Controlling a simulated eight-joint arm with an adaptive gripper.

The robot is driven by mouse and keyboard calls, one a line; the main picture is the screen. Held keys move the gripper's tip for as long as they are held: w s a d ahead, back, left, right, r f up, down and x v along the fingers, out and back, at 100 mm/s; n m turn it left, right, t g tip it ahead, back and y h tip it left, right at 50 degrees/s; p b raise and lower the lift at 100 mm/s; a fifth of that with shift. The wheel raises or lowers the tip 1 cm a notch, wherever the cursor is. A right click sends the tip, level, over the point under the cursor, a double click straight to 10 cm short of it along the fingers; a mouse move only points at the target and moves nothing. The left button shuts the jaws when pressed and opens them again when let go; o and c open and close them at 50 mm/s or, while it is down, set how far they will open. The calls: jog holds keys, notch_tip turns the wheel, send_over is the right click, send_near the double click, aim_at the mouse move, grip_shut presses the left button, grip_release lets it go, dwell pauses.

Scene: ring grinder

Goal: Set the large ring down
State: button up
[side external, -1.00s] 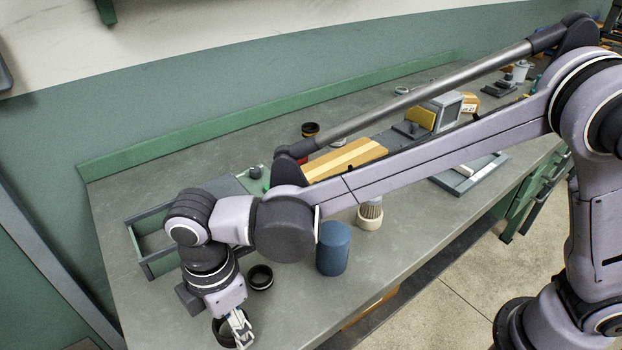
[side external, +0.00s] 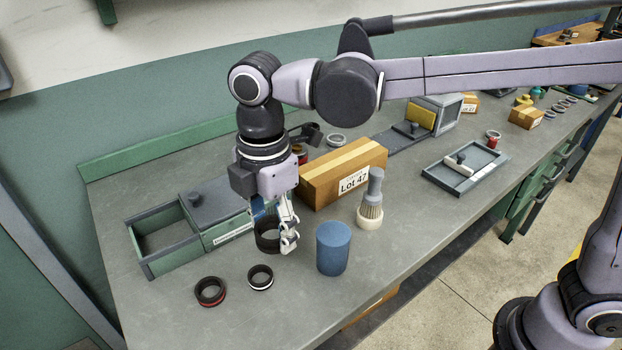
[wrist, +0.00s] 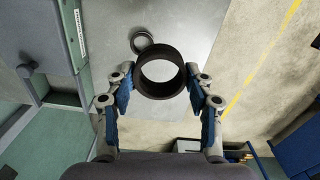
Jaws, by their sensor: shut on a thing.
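My gripper (side external: 284,236) is shut on the large ring (side external: 266,241), a plain dark ring, above the grey bench in the side external view. In the wrist view the large ring (wrist: 160,52) sits between the two blue-padded fingers. Its opening faces the camera. A finger hides part of it from the side, and I cannot tell how far its lower edge is from the bench. A ring with a red band (side external: 210,292) and a smaller ring with a white band (side external: 260,277) lie on the bench at the front left.
A blue cylinder (side external: 333,249) stands close to the right of my gripper, with a brush (side external: 370,203) beyond it. A cardboard box (side external: 330,186) is behind. A grey-green open tray (side external: 152,268) lies to the left.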

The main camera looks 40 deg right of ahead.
jog(key=w+d+r+m, duration=0.2)
jog(key=d+m, duration=0.2)
jog(key=d, duration=0.9)
jog(key=w+d+r+m, duration=0.2)
jog(key=d+m, duration=0.3)
jog(key=d, duration=0.8)
jog(key=s+d+f+m, duration=0.1)
jog(key=s+d+m, duration=0.45)
jog(key=d, duration=0.55)
jog(key=s+d+m, duration=0.4)
jog(key=s+d, duration=0.3)
jog(key=d, duration=0.3)
send_over(415, 201)
notch_tip(415, 201, down, 12)
jog(key=shift+f, duration=2)
jog(key=shift+f, duration=0.15)
